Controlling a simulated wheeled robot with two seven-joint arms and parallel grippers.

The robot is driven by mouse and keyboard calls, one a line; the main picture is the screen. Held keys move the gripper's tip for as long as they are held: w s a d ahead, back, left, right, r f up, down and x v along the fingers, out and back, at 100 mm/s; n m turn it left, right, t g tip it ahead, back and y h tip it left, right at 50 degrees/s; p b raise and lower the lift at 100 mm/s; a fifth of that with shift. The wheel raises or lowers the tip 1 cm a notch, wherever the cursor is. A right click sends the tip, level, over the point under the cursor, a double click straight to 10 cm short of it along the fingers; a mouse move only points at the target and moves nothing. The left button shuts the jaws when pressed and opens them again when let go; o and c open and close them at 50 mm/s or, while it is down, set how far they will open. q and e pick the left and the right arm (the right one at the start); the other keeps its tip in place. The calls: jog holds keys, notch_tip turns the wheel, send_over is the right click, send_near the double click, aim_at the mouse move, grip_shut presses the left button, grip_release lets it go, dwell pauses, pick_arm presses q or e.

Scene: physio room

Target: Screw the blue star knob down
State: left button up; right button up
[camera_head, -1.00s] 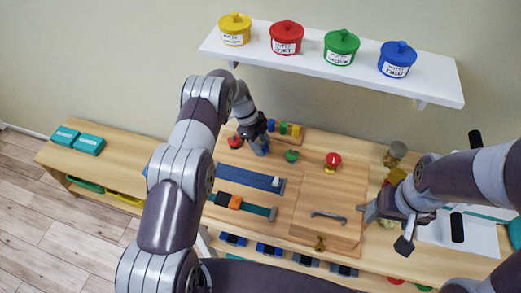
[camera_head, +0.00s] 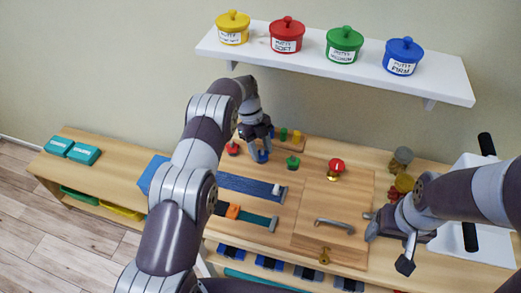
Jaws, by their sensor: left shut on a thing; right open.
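The blue star knob (camera_head: 263,157) is on the wooden board at the back of the bench, between a red knob (camera_head: 233,149) on its left and a green knob (camera_head: 293,162) on its right. My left gripper (camera_head: 261,150) reaches down from above and is shut on the blue knob. The fingers hide part of the knob, and its thread and seat cannot be seen. My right gripper (camera_head: 371,223) is open and empty, just right of the grey handle (camera_head: 335,225) on a wooden panel.
A red-topped brass knob (camera_head: 337,166) stands right of the green one. Blue and teal straps (camera_head: 250,186) lie in front. A shelf (camera_head: 440,84) with lidded tubs hangs above.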

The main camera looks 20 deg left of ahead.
pick_arm(q)
jog(key=shift+w+r, duration=0.2)
jog(key=shift+r, duration=0.1)
jog(key=o, duration=0.8)
jog(key=shift+o, duration=1.3)
jog(key=shift+s+d+f, duration=0.1)
jog(key=shift+s, duration=0.05)
